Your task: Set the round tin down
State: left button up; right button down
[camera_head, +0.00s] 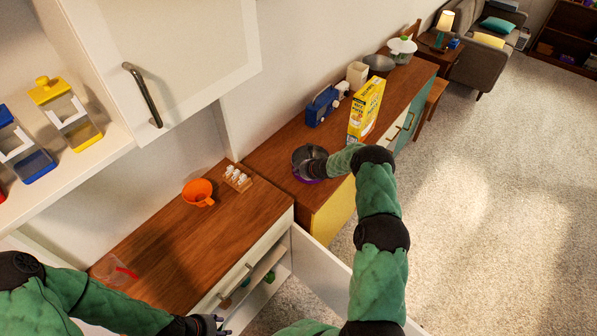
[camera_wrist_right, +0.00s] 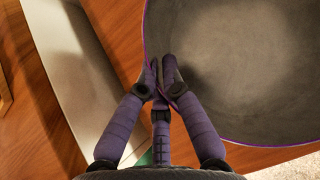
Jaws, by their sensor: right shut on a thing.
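The round tin (camera_head: 303,154), dark grey inside with a purple rim, is at the near end of the farther wooden cabinet top (camera_head: 284,160). In the right wrist view its open inside (camera_wrist_right: 245,70) fills the upper right. My right gripper (camera_head: 316,168) is shut on the tin's rim; its purple fingers (camera_wrist_right: 161,72) pinch the wall from both sides. The tin looks roughly level; I cannot tell whether its base touches the wood. My left gripper (camera_head: 212,324) is low at the bottom edge, partly cut off, and its finger opening is unclear.
A yellow cereal box (camera_head: 366,109), a blue appliance (camera_head: 323,106) and a white canister (camera_head: 357,75) stand beyond the tin. An orange cup (camera_head: 198,192) and a small wooden rack (camera_head: 237,178) are on the nearer counter (camera_head: 185,244). A white door (camera_head: 320,274) stands open below.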

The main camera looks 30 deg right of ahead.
jog(key=c, duration=1.8)
grip_release()
jog(key=shift+f, duration=0.15)
jog(key=o, duration=0.4)
jog(key=shift+s+d+r, duration=0.1)
jog(key=shift+r, duration=0.3)
jog(key=v, duration=1.1)
jog(key=shift+s+r, duration=0.2)
